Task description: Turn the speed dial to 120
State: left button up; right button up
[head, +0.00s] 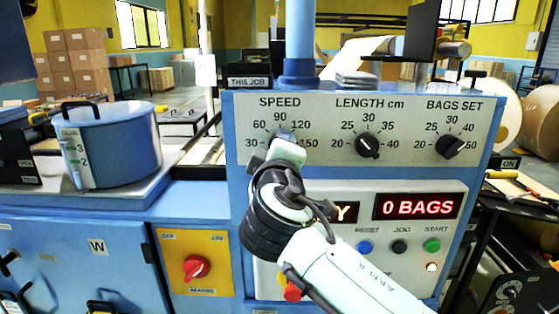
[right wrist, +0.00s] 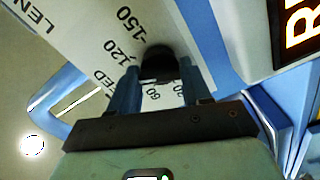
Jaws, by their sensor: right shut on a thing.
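The speed dial is a dark round knob (right wrist: 158,62) on the grey panel (head: 318,105). In the head view my right gripper (head: 284,146) covers it, below the printed 90 of the SPEED scale. The scale reads 30, 60, 90, 120 and 150. In the right wrist view the two fingers of my right gripper (right wrist: 160,84) stand on either side of the knob and are shut on it. The knob's pointer is hidden, so I cannot tell its setting. My left gripper is not in view.
To the right are the length dial (head: 368,146) and the bags set dial (head: 450,146). Below, a red display (head: 416,206) reads 0 BAGS, above several buttons. A blue glue pot (head: 112,145) and a red switch (head: 196,268) are at left.

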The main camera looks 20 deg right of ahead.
pick_arm(q)
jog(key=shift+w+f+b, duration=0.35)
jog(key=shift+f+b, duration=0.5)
jog(key=shift+b, duration=0.1)
pick_arm(e)
jog(key=shift+m, duration=2.2)
jog(key=o, duration=1.1)
jog(key=shift+c, duration=0.2)
pick_arm(q)
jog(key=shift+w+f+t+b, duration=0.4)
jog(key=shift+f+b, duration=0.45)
jog(key=shift+b, duration=0.2)
pick_arm(e)
jog(key=v, duration=1.3)
jog(key=shift+s, duration=0.2)
jog(key=shift+a, duration=0.1)
